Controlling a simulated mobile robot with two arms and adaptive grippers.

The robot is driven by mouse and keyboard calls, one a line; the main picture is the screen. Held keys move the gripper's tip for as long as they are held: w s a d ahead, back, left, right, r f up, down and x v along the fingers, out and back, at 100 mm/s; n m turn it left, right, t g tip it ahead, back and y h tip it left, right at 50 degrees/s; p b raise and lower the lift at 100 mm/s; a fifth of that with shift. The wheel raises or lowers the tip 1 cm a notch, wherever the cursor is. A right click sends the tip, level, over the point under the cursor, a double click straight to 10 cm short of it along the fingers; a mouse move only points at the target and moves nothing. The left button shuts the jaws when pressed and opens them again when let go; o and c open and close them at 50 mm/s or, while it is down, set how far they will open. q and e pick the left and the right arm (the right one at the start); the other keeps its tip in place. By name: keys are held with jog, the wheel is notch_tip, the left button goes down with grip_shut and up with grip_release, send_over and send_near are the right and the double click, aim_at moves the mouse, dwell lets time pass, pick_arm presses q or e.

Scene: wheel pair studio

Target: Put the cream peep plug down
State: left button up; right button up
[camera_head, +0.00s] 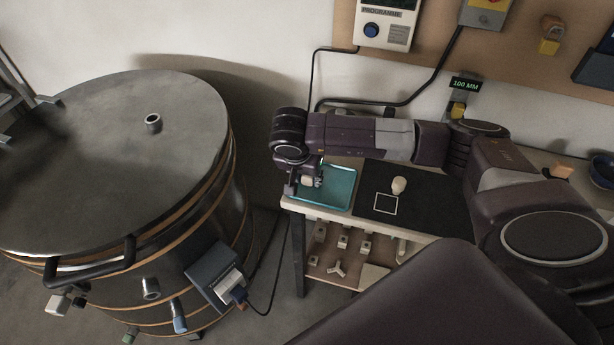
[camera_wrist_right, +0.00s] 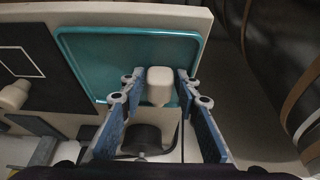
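A pale cream plug (camera_wrist_right: 159,86) sits between the fingertips of my right gripper (camera_wrist_right: 160,88) in the wrist view, with the fingers close on both its sides. In the head view the right gripper (camera_head: 306,182) hangs at the left part of the teal tray (camera_head: 338,190), and the cream plug is small and partly hidden there. The tray (camera_wrist_right: 90,55) lies behind the plug in the wrist view; I cannot tell how far above the tray the plug is. My left gripper is not in view.
Another cream piece (camera_head: 399,185) stands on the black mat (camera_head: 425,207), just above a white square outline (camera_head: 385,204). Several fittings sit on the shelf (camera_head: 325,262) below. A large dark drum (camera_head: 100,170) stands left of the bench. The tray's right part is clear.

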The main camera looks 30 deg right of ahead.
jog(key=shift+r, duration=0.2)
jog(key=shift+a+r, duration=0.15)
jog(key=shift+r, duration=0.2)
jog(key=b+v, duration=0.1)
jog(key=v, duration=1)
jog(key=shift+s+b, duration=0.2)
jog(key=shift+b, duration=0.1)
